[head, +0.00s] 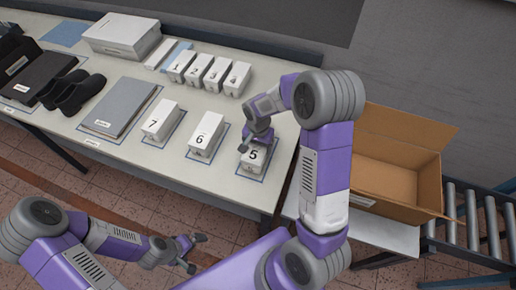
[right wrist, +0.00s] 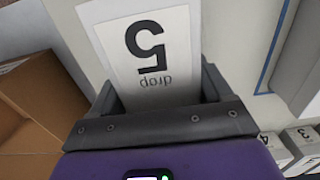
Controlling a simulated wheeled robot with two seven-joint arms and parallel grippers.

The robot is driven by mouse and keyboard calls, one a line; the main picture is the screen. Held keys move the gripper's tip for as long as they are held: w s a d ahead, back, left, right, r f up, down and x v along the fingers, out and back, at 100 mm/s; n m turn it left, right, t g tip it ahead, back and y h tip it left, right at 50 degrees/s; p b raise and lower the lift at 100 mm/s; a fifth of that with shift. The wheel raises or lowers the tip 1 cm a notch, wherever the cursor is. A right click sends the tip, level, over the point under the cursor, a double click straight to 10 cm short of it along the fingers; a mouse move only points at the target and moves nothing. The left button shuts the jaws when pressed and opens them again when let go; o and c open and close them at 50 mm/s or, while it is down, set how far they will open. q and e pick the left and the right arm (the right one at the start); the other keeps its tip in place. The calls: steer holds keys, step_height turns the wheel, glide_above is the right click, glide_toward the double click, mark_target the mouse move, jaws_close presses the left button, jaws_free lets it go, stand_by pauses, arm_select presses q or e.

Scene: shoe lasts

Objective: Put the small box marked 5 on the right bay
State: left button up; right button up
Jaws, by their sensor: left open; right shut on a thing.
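The small white box marked 5 (head: 253,161) is at the right end of the front row on the table. It is upright, over or on the blue-outlined right bay (head: 248,178); I cannot tell whether its underside touches the table. My right gripper (head: 255,141) is shut on this box from above. In the right wrist view the box (right wrist: 150,50) sits between the jaws (right wrist: 160,100), with its 5 and the word "drop" upside down. My left gripper (head: 190,253) is open and empty, low in front of the table, away from the boxes.
Boxes 6 (head: 207,133) and 7 (head: 160,120) stand left of box 5. Several numbered boxes stand behind, including box 4 (head: 237,78). Dark shoes (head: 78,92) and a grey case (head: 114,106) are at left. An open carton (head: 395,170) stands right, near a roller conveyor (head: 475,220).

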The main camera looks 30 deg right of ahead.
steer(key=shift+w+f, duration=0.1)
steer(key=shift+f, duration=0.35)
steer(key=shift+f, duration=0.2)
steer(key=o, duration=1.1)
steer(key=shift+r, duration=0.1)
steer(key=shift+r, duration=0.35)
step_height(320, 180, up, 12)
steer(key=shift+f+p, duration=0.2)
steer(key=shift+p, duration=0.8)
